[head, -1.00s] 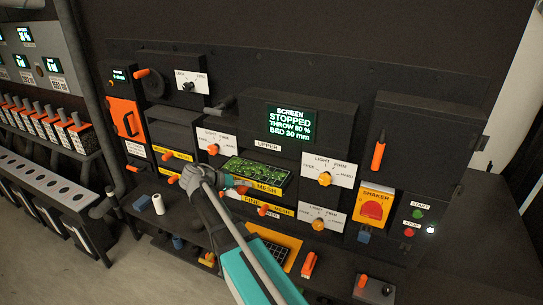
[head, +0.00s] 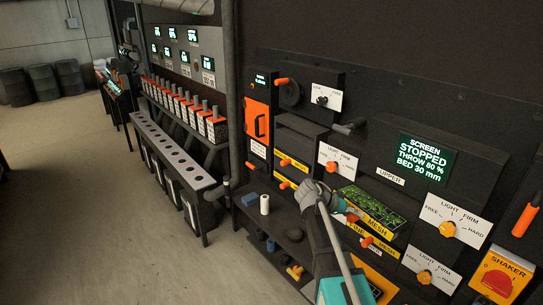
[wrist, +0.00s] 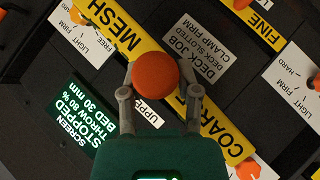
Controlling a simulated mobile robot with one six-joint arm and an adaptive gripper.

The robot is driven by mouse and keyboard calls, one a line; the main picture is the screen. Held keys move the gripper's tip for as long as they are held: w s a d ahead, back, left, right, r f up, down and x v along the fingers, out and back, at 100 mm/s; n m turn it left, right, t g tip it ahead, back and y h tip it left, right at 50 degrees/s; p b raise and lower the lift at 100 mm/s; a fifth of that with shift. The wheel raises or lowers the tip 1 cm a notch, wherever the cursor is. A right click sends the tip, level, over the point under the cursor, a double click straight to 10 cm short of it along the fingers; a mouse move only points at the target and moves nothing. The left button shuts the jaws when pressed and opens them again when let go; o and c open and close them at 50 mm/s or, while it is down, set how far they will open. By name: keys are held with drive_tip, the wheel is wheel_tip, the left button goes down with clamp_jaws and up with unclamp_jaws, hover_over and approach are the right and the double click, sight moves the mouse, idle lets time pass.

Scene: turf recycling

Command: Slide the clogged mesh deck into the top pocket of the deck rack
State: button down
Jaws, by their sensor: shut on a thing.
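The clogged mesh deck (head: 366,203) is a dark tray of mesh covered in green turf bits, under the UPPER label. Its yellow front strip (head: 376,223) reads MESH, and COARSE also shows in the wrist view. My gripper (head: 347,212) is at the deck's front. In the wrist view my gripper (wrist: 157,80) is shut on a round orange knob (wrist: 157,72) at the strip. What looks like the deck rack (head: 302,127) is a dark stack of pockets to the left. Lower pockets show yellow strips and orange handles (head: 285,162); I cannot tell what fills the top pocket.
White-plated clamp knobs (head: 447,229) flank the deck, reading FREE, LIGHT, FIRM, HARD. The screen (head: 418,165) reads STOPPED. A white cylinder (head: 265,204) and a blue block (head: 250,199) stand on the ledge at left. Floor at far left is clear.

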wheel_tip(320, 180, down, 8)
drive_tip(key=b, duration=0.7)
